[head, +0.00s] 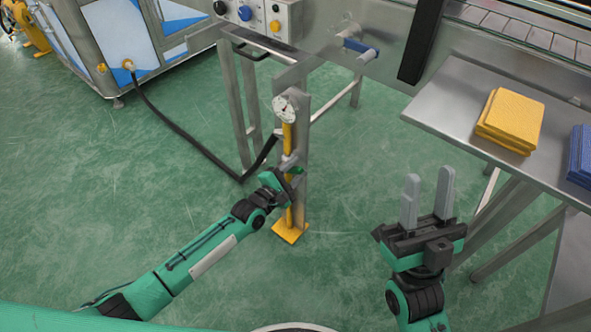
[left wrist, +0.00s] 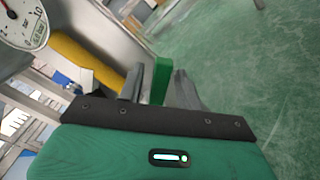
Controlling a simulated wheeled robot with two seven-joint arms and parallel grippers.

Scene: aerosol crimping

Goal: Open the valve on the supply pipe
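The yellow supply pipe (head: 288,138) runs upright along a grey metal post, with a round pressure gauge (head: 285,107) at its top. The valve's green handle (head: 295,170) sticks out crosswise to the pipe. My left gripper (head: 288,178) is at the valve, its fingers mostly hidden in the head view. In the left wrist view the green handle (left wrist: 161,80) shows between its two grey fingers, which stand apart; firm contact is not visible. The gauge (left wrist: 24,22) and pipe (left wrist: 85,60) are at that view's left. My right gripper (head: 427,200) is open and empty, away from the pipe.
A metal table (head: 450,105) at the right carries yellow pads (head: 510,120) and blue pads (head: 582,155). A black hose (head: 185,140) runs along the floor towards the post. A control panel (head: 262,18) is above.

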